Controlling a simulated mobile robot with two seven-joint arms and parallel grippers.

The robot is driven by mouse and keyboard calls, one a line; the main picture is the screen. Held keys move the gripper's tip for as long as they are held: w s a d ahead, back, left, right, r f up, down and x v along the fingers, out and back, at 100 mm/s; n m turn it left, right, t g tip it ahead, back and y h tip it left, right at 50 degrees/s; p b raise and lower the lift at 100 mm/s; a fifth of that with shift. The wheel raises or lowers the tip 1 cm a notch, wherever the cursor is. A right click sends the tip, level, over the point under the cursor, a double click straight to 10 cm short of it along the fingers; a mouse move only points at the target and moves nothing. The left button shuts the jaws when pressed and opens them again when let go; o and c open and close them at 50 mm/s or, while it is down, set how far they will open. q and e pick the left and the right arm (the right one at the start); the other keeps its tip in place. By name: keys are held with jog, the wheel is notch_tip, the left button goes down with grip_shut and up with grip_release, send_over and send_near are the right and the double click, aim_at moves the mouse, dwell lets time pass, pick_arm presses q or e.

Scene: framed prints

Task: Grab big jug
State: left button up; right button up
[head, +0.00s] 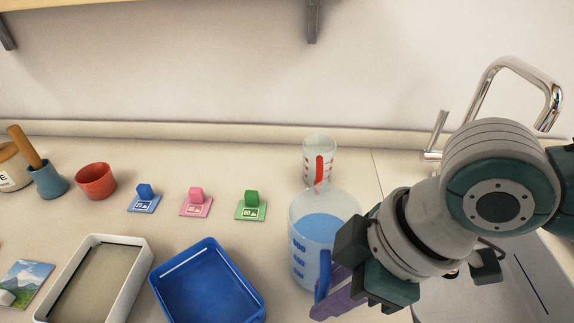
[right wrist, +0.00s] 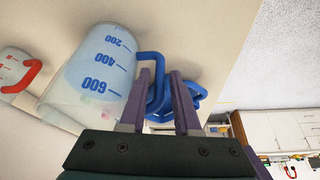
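The big jug (head: 310,235) is clear with blue markings and a blue handle (head: 323,275). It stands upright on the counter in the head view. My right gripper (head: 330,300) is low beside the jug on its near side. In the right wrist view the jug (right wrist: 75,95) is at the left, and its blue handle (right wrist: 155,95) lies between my two purple fingers. The fingers stand apart with a gap around the handle, so the right gripper looks open. Its fingertips are partly hidden in the head view. My left gripper is not in view.
A smaller jug with red markings (head: 319,160) stands just behind the big one. A blue tray (head: 207,285) and a white tray (head: 97,280) lie to the left. Small blue, pink (head: 196,203) and green blocks sit behind them. A sink and tap (head: 520,70) are at right.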

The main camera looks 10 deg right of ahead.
jog(key=shift+x, duration=1.05)
grip_shut()
dwell(0.6)
